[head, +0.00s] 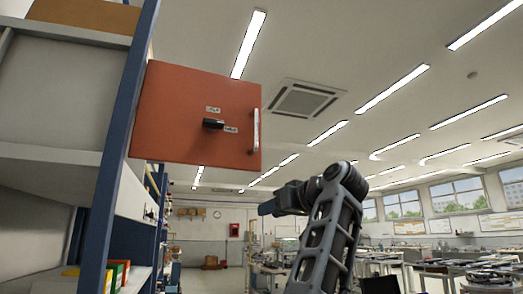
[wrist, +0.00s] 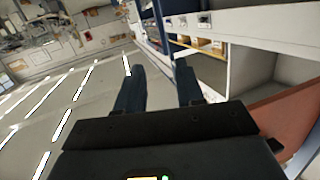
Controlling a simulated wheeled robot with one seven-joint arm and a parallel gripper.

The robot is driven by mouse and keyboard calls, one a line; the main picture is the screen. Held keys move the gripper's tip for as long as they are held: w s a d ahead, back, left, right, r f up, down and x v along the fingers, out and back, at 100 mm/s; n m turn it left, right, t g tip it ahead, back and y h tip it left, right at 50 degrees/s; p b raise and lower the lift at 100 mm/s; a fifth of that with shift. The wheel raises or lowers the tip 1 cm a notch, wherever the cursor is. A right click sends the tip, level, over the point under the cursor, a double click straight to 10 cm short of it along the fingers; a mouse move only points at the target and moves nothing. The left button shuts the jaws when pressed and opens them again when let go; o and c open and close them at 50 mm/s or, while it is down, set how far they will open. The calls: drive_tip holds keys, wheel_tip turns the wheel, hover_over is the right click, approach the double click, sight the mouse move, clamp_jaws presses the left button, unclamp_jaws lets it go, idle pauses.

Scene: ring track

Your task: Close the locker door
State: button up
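The orange-red locker door (head: 185,110) stands open at upper left in the head view, its left edge beside a blue post. It bears a dark latch knob (head: 213,123) and a pale vertical handle (head: 256,130) near its right edge. In the wrist view an orange-red panel, apparently the door (wrist: 285,122), shows at the right edge, beside an open pale compartment (wrist: 252,72). My gripper (wrist: 160,88) is open, with nothing between its fingers. In the head view my arm's end (head: 268,207) is below and right of the door, apart from it in the picture.
The blue post (head: 118,150) and pale shelves (head: 60,90) fill the left side. Colored binders (head: 118,272) stand on a lower shelf. Worktables (head: 470,270) stand far back at right. Open space shows around my arm.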

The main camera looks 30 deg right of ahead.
drive_tip(key=s+a+r+n+y, duration=0.1)
drive_tip(key=s+r+n+y, duration=0.3)
drive_tip(key=r, duration=0.7)
drive_tip(key=s+a+r+y, duration=0.2)
drive_tip(key=s+r, duration=0.4)
drive_tip(key=r, duration=0.4)
drive_tip(key=p+x, duration=0.2)
drive_tip(key=x, duration=0.5)
drive_tip(key=shift+p, duration=0.35)
drive_tip(key=shift+w, duration=0.15)
drive_tip(key=shift+c, duration=0.5)
clamp_jaws()
